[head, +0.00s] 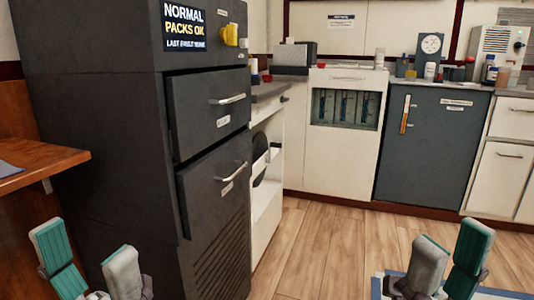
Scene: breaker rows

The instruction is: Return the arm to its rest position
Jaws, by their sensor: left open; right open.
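My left gripper (92,264) is at the lower left of the head view, its two fingers apart with nothing between them. My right gripper (446,264) is at the lower right, also open and empty. Both show teal and grey finger pads. Neither gripper touches anything that I can see. The arms behind the fingers are mostly out of the picture.
A tall dark cabinet (100,130) with a lit screen (185,26), a yellow knob (230,36) and two handled drawers stands at left. A wooden ledge (40,160) is left of it. White units and a grey door (432,150) line the back. Wood floor (335,245) is clear between.

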